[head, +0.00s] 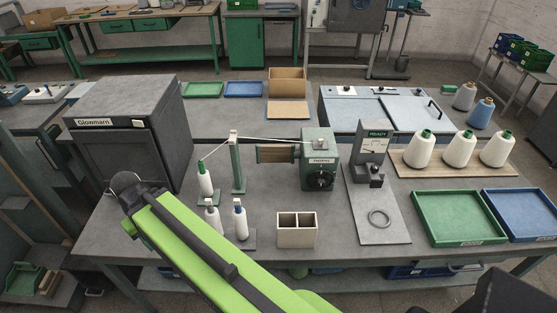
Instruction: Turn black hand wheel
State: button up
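The black hand wheel (320,180) is a small dark round part on the front of the green winder box (319,148), in the middle of the bench. It is partly lost against the dark shadow on the box front, so its angle cannot be read. Nothing touches it. My bright green arm runs from the bottom middle up to the left, ending in a grey rounded joint in front of the dark cabinet. No gripper fingers can be made out. The arm stands well left of the wheel.
White cones (459,148) stand on a wooden board at right, beside green (459,239) and blue trays. A gauge stand (371,150) on a grey plate stands right of the winder. A two-cell box (297,237) and bobbins (241,222) stand in front. A dark cabinet (120,143) stands left.

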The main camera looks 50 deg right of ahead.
aim_at(319, 183)
jog(key=k, duration=1)
jog(key=u, duration=1.35)
jog(key=i, duration=1.25)
jog(key=z, duration=0.4)
jog(key=k, duration=0.1)
jog(key=z, duration=2.7)
jog(key=i, duration=1)
jog(key=z, duration=0.05)
